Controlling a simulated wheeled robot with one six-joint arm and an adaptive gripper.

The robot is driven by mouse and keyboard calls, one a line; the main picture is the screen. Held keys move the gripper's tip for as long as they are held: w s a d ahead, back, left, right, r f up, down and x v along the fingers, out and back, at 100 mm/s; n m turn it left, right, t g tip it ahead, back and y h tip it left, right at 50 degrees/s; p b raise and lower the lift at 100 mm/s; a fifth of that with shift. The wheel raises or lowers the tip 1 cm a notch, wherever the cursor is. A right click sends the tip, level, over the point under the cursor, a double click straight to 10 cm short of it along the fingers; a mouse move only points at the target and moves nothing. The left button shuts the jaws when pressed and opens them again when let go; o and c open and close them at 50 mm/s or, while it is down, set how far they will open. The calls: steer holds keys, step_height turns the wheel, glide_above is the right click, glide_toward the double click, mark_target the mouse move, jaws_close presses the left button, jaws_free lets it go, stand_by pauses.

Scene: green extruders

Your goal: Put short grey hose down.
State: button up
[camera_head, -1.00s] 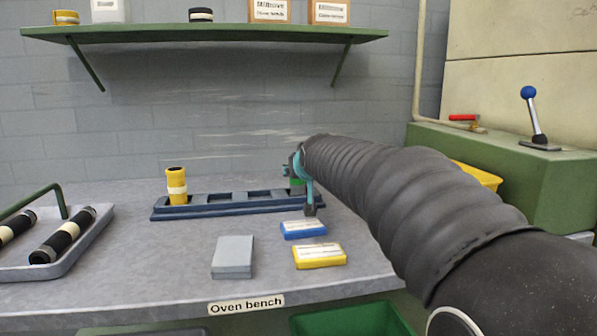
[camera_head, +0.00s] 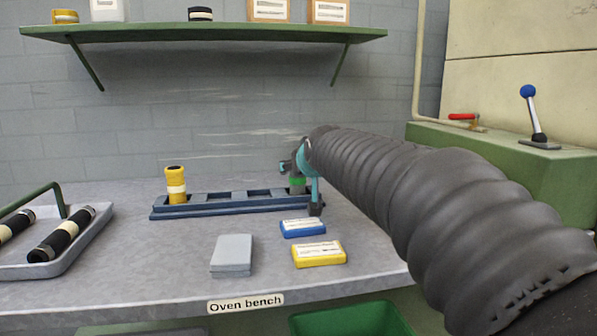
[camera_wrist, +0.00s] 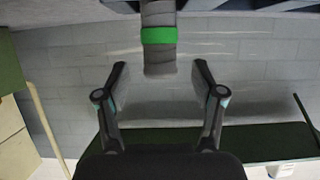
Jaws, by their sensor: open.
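The short grey hose with a green band (camera_head: 297,182) stands upright in the right end of the dark blue rack (camera_head: 232,204). It also shows in the wrist view (camera_wrist: 159,52), top centre, where the picture is upside down. My gripper (camera_head: 290,167) is at the hose's upper end, partly hidden by my arm in the head view. In the wrist view my gripper (camera_wrist: 159,72) is open, with one finger on each side of the hose's free end and visible gaps between. The hose's lower end is hidden in the rack.
A yellow hose (camera_head: 176,186) stands in the rack's left end; slots between are empty. A blue box (camera_head: 302,228), a yellow box (camera_head: 319,254) and a grey block (camera_head: 231,255) lie in front. A tray (camera_head: 88,236) with black hoses is at left. A shelf (camera_head: 205,36) hangs above.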

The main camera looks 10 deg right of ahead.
steer(key=v, duration=0.7)
steer(key=shift+s+r, duration=0.2)
steer(key=shift+s, duration=0.15)
